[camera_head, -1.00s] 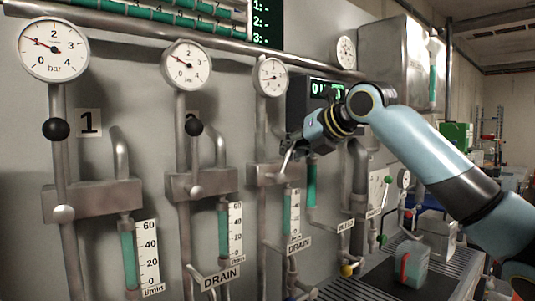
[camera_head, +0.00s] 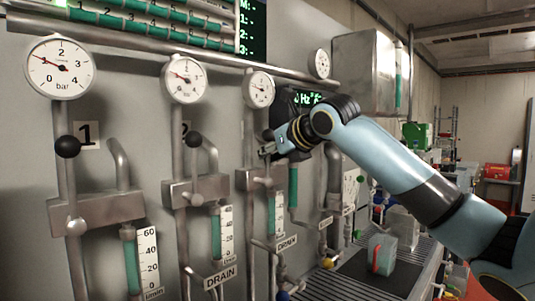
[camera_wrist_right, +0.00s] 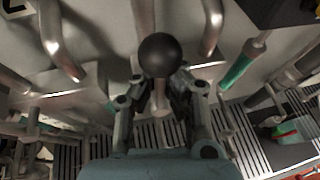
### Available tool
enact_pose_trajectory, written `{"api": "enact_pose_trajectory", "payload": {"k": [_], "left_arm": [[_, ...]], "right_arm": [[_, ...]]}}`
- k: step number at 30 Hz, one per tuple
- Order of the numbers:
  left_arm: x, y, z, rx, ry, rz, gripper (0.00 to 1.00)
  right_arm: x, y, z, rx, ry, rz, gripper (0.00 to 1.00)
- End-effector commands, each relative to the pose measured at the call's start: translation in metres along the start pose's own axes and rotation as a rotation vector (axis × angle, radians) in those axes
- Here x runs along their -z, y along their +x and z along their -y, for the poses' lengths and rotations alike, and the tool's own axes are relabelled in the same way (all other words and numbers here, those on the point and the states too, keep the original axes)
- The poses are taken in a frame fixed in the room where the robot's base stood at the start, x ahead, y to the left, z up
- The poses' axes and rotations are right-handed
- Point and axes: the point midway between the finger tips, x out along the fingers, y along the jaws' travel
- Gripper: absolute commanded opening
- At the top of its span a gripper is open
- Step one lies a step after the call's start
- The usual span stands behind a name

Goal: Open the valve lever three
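Valve three's lever has a black ball knob (camera_wrist_right: 158,54), seen in the right wrist view at the fingertips. Its pale hub knob (camera_wrist_right: 160,103) shows below the ball. My right gripper (camera_wrist_right: 161,80) has its two fingers spread apart, one at each side of the ball's lower part; I cannot tell whether they touch it. In the head view my right gripper (camera_head: 268,146) is just above the third valve block (camera_head: 257,179) and hides the lever's ball. My left gripper is not in view.
The first valve's black knob (camera_head: 67,147) and the second valve's black knob (camera_head: 193,139) are to the left. Gauges, including the third gauge (camera_head: 259,89), sit above. A bin (camera_head: 382,254) stands lower right.

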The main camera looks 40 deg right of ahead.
Motion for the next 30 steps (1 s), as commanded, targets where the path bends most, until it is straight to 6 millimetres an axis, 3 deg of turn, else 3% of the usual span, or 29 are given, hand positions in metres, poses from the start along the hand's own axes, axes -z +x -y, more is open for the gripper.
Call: {"api": "enact_pose_trajectory", "payload": {"k": [8,15,25,30], "left_arm": [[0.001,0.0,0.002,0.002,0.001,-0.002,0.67],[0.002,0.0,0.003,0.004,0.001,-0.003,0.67],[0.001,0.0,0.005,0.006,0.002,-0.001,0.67],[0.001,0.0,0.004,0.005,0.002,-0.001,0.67]], "right_arm": [[0.003,0.001,-0.003,-0.009,0.009,-0.007,0.0],[0.003,0.001,-0.002,-0.005,0.006,-0.006,0.33],[0.002,-0.003,0.0,-0.001,0.003,-0.005,0.33],[0.003,-0.027,0.0,-0.001,-0.004,-0.006,0.33]]}}
